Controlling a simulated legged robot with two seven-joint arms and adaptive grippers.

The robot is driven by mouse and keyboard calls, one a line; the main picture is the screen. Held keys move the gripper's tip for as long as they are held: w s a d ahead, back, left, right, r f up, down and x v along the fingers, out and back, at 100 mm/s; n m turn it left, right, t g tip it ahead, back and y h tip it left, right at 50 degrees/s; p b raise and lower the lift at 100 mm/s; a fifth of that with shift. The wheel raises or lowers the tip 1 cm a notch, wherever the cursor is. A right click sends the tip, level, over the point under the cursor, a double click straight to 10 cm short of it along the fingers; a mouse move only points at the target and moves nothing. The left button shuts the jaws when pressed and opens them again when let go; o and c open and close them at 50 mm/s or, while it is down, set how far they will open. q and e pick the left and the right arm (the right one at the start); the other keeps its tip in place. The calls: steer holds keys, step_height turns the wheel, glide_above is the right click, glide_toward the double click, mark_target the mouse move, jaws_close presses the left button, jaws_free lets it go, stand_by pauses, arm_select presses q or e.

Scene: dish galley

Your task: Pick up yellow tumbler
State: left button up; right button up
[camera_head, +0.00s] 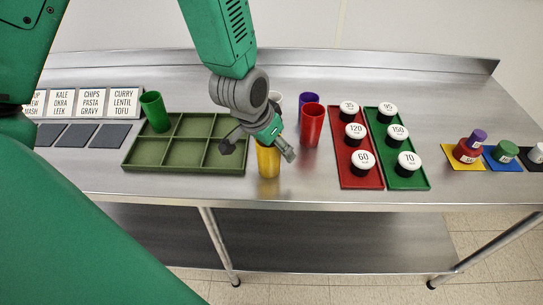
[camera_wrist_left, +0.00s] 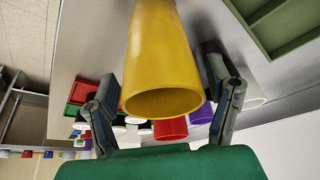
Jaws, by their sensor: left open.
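The yellow tumbler (camera_head: 268,160) stands upright on the steel counter, just right of the green compartment tray. My left gripper (camera_head: 259,150) is directly at it, and its wrist partly covers the tumbler's top in the head view. In the left wrist view the yellow tumbler (camera_wrist_left: 162,60) fills the middle, with its open rim toward the camera. The fingers of my left gripper (camera_wrist_left: 163,95) are spread on either side of it, with a gap visible on the left side. My right gripper does not show in either view.
A red tumbler (camera_head: 312,125) and a purple one (camera_head: 309,99) stand close on the right. Red (camera_head: 345,181) and green (camera_head: 408,183) trays with labelled round pieces lie farther right.

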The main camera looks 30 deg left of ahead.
arm_select(q)
steer(key=shift+a, duration=0.2)
steer(key=shift+c, duration=1.2)
steer(key=shift+a, duration=0.2)
steer(key=c, duration=1.1)
steer(key=shift+o, duration=0.2)
steer(key=shift+d, duration=0.1)
steer(key=shift+d, duration=0.15)
